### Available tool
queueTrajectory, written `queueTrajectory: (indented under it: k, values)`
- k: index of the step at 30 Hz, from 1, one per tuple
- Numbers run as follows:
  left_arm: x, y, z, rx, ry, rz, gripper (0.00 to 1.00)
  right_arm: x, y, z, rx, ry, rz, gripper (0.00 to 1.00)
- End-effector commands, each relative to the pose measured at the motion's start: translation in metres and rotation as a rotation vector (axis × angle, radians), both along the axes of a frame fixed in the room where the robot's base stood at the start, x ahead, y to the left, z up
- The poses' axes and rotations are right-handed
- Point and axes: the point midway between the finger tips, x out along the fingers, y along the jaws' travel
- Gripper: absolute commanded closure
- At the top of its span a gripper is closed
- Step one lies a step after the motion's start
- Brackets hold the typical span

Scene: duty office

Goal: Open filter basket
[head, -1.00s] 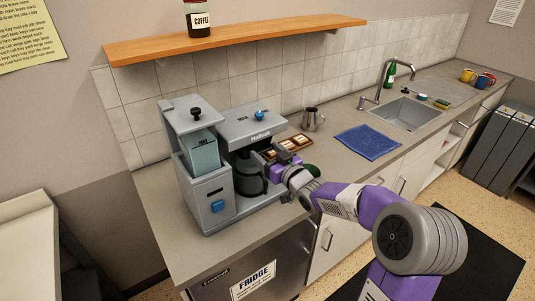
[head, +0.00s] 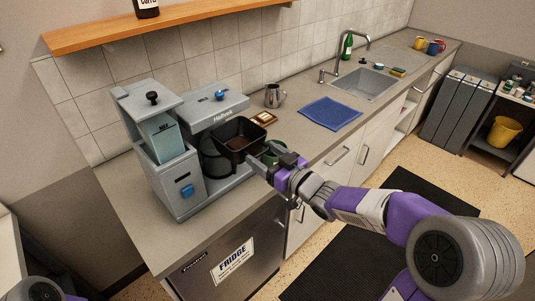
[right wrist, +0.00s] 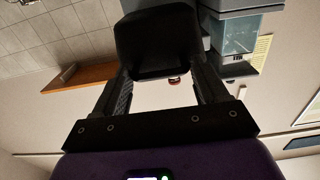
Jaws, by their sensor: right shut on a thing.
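The filter basket (head: 238,140) is a black, open-topped box with brown matter inside. It sticks out from the front of the grey coffee machine (head: 186,163), under its brewing head, above the dark carafe (head: 213,163). My right gripper (head: 265,164) is shut on the basket's front handle, which the fingers mostly hide. In the right wrist view the black basket (right wrist: 156,42) lies just beyond the two fingers of the right gripper (right wrist: 160,78). Part of my left arm shows at the lower left corner; its gripper is outside the picture.
A metal jug (head: 273,96), a small wooden tray (head: 264,118) and a blue cloth (head: 331,113) are on the counter behind and right of the machine. The sink (head: 365,84) is farther right. A dark mat (head: 350,240) covers floor in front.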

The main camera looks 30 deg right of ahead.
Motion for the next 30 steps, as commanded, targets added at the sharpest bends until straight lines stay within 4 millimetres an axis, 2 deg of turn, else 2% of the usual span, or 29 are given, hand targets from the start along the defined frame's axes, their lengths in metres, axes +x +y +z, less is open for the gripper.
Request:
queueTrajectory:
  k: [3, 17, 30]
  values:
    - [0.000, 0.000, 0.000, 0.000, 0.000, 0.000, 0.57, -0.001, 0.004, -0.001, 0.000, 0.002, 0.010, 0.17]
    - [0.000, 0.000, 0.001, 0.000, 0.000, 0.000, 0.57, -0.004, 0.000, 0.000, 0.000, 0.001, 0.002, 0.17]
    - [0.000, 0.000, 0.010, 0.000, 0.000, 0.000, 0.57, -0.065, -0.020, 0.000, 0.000, 0.001, 0.003, 0.17]
